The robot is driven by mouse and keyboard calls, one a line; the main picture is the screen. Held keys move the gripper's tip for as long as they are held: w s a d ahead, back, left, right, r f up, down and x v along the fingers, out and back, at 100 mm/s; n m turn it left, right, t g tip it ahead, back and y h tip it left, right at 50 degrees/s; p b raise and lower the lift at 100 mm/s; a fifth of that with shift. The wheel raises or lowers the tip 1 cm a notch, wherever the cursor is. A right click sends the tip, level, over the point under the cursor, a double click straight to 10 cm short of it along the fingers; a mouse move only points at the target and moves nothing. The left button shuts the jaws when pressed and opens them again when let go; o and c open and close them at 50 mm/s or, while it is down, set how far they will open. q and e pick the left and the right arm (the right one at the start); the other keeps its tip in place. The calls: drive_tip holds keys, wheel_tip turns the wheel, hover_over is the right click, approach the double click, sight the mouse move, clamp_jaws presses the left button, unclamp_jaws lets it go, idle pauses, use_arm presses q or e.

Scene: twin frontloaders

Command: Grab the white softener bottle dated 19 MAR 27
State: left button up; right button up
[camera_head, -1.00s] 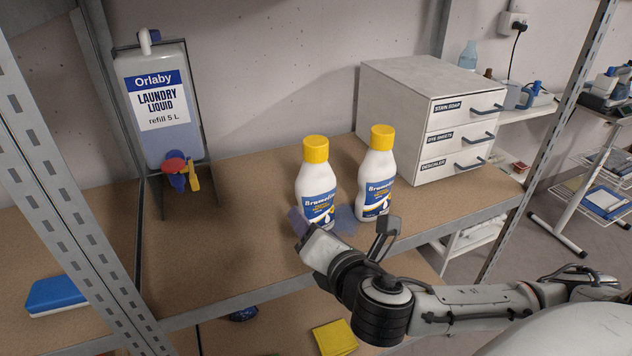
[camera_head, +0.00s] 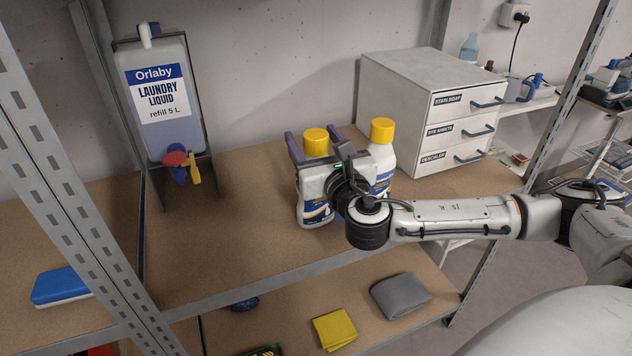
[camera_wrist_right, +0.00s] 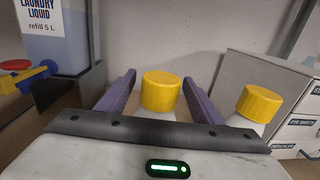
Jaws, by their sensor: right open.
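Two white softener bottles with yellow caps and blue labels stand upright side by side on the brown shelf (camera_head: 215,245). The left bottle (camera_head: 316,143) is partly behind my right gripper (camera_head: 313,138); the right bottle (camera_head: 382,131) is partly hidden by the wrist. No date can be read on either. My right gripper is open, its purple fingers on either side of the left bottle's cap. In the right wrist view, that yellow cap (camera_wrist_right: 160,92) sits between the fingers, and the right bottle's cap (camera_wrist_right: 259,103) is outside, to the right. My left gripper is not in view.
A laundry liquid dispenser (camera_head: 160,100) stands at the back left. A white drawer unit (camera_head: 395,90) stands close right of the bottles. A metal upright (camera_head: 80,190) is at the left. A yellow cloth (camera_head: 335,330) and a grey cloth (camera_head: 400,296) lie on the lower shelf.

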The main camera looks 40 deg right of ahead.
drive_tip(key=shift+x, duration=1.15)
clamp_jaws()
drive_tip(key=shift+r, duration=0.2)
